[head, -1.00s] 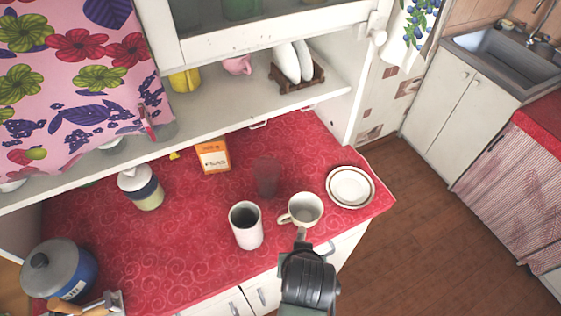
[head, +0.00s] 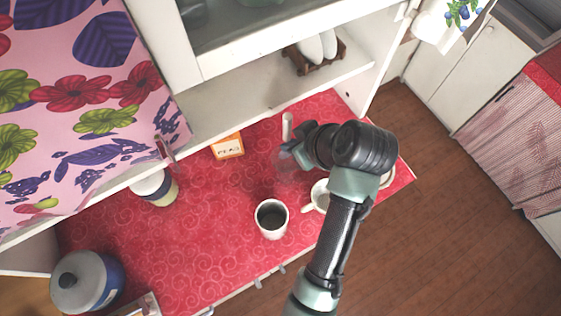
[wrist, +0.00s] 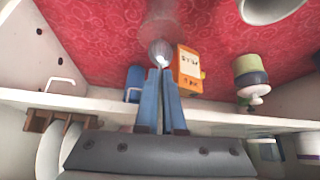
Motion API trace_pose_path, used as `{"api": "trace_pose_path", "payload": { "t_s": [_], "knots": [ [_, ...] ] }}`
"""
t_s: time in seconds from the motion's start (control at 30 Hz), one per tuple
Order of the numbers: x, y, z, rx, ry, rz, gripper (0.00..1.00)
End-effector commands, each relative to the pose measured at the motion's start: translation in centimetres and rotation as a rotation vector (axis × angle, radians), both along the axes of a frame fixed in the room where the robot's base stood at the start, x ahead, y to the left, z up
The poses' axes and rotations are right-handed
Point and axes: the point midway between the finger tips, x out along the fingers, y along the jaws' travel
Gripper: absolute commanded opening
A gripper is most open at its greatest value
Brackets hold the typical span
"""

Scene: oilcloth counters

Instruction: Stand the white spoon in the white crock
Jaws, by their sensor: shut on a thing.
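The white crock (head: 268,232) stands upright and open at the front of the red counter; part of it shows at the top of the wrist view (wrist: 268,10). My gripper (head: 290,150) is above the back of the counter, behind and slightly right of the crock. Its blue fingers (wrist: 162,82) are shut on the white spoon. In the wrist view a greyish oval part of the spoon (wrist: 160,50) is at the fingertips. The crock is apart from the spoon.
A see-through glass (head: 284,165) stands below my gripper. A white cup (head: 319,195) is right of the crock, partly behind my arm. An orange box (head: 228,146) and a lidded jar (head: 158,189) stand left. A blue pot (head: 88,283) is front left. A shelf edge runs behind.

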Motion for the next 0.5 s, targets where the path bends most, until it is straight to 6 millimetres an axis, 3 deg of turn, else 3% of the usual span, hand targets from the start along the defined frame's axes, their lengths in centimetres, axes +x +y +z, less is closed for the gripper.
{"api": "trace_pose_path", "payload": {
  "t_s": [0.2,0.5],
  "knots": [
    [-0.2,0.1,-3.9,0.001,0.006,0.000,0.00],
    [-0.1,0.1,-7.4,0.000,0.006,-0.001,0.00]
  ]
}}
